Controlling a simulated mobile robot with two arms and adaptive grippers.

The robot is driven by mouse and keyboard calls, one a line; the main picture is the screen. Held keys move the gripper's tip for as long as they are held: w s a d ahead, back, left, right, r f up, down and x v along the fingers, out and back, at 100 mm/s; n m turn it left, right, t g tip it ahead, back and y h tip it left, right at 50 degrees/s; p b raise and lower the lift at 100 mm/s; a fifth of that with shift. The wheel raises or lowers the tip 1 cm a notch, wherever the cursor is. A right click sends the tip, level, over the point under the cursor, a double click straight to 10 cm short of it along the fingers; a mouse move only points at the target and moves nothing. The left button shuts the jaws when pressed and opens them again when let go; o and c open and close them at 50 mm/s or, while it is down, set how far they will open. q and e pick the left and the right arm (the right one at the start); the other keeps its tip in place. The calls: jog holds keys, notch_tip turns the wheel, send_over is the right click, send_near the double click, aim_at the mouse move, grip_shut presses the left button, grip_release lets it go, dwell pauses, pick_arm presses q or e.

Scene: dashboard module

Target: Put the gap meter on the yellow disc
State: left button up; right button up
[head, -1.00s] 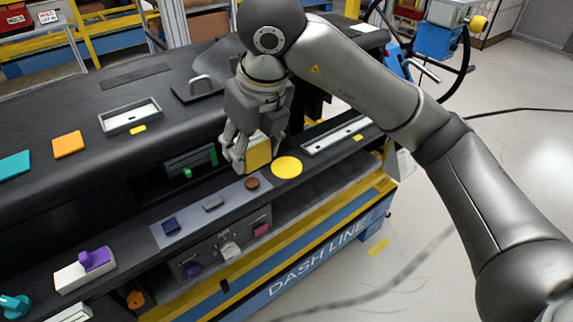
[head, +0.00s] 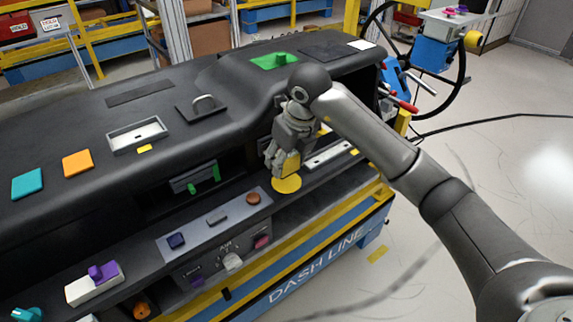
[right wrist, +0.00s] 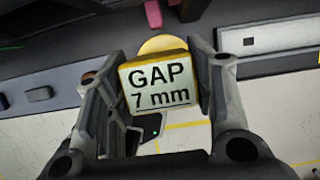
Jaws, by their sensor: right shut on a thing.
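The gap meter (head: 291,166) is a small yellow block with a grey side, held at the right end of the ledge. In the right wrist view its pale face (right wrist: 158,88) reads "GAP 7 mm". My right gripper (head: 283,163) is shut on it, with one finger on each side. The flat yellow disc (head: 287,185) lies on the ledge directly below the meter in the head view. The disc's far part (right wrist: 162,44) shows behind the meter in the right wrist view. I cannot tell whether the meter touches it. My left gripper is not in view.
A grey slotted tray (head: 328,155) lies right of the disc. A brown round button (head: 253,199) and small blocks sit on a grey strip to the left. An open recess with a green-handled part (head: 193,180) is behind. A steering wheel (head: 462,80) stands far right.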

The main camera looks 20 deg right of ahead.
aim_at(286, 168)
notch_tip(286, 168, down, 2)
jog(key=shift+d+f+p, duration=0.1)
jog(key=shift+p, duration=0.6)
jog(key=shift+f, duration=0.5)
jog(key=shift+f, duration=0.1)
jog(key=o, duration=1.1)
jog(key=b+v, duration=0.2)
jog(key=v, duration=1)
